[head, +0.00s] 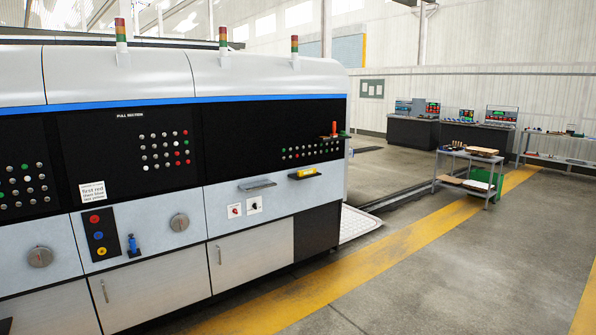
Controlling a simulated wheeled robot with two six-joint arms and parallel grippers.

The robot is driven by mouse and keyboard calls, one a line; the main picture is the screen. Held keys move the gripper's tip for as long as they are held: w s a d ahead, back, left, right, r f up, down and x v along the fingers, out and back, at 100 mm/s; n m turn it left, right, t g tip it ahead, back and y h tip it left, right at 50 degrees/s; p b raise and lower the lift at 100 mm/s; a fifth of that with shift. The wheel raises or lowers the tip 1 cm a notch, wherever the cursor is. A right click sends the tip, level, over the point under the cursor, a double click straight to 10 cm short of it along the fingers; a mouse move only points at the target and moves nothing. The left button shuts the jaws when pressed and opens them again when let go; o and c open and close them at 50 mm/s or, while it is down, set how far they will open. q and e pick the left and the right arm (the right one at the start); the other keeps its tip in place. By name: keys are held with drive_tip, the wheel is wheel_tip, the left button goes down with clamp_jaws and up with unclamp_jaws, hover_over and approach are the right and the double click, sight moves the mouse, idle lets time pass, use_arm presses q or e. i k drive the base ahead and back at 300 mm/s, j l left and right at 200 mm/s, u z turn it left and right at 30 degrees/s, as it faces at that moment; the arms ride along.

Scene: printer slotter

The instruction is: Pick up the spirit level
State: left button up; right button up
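A small yellow bar that looks like the spirit level (303,173) lies on a narrow black shelf (312,176) on the front of the long machine, towards its right end. It is small at this distance and its vials cannot be made out. Neither of my grippers can be recognised in the head view.
The long white and black machine (160,220) fills the left side. An empty-looking grey shelf (257,185) sits left of the yellow bar. A cart (468,170) and workbenches stand at the back right. The floor (440,270) at front right is clear, with yellow stripes.

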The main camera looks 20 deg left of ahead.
sight(309, 171)
drive_tip(key=i+j, duration=0.35)
drive_tip(key=i, duration=0.15)
drive_tip(key=i+j+u, duration=0.15)
drive_tip(key=i+j, duration=0.5)
drive_tip(key=i, duration=0.3)
drive_tip(key=i+j+u, duration=0.1)
drive_tip(key=i+j, duration=0.2)
drive_tip(key=i, duration=0.2)
drive_tip(key=i+j+u, duration=0.1)
drive_tip(key=i+j, duration=0.15)
drive_tip(key=i, duration=0.25)
drive_tip(key=i+j, duration=0.2)
drive_tip(key=i, duration=0.3)
drive_tip(key=u, duration=0.05)
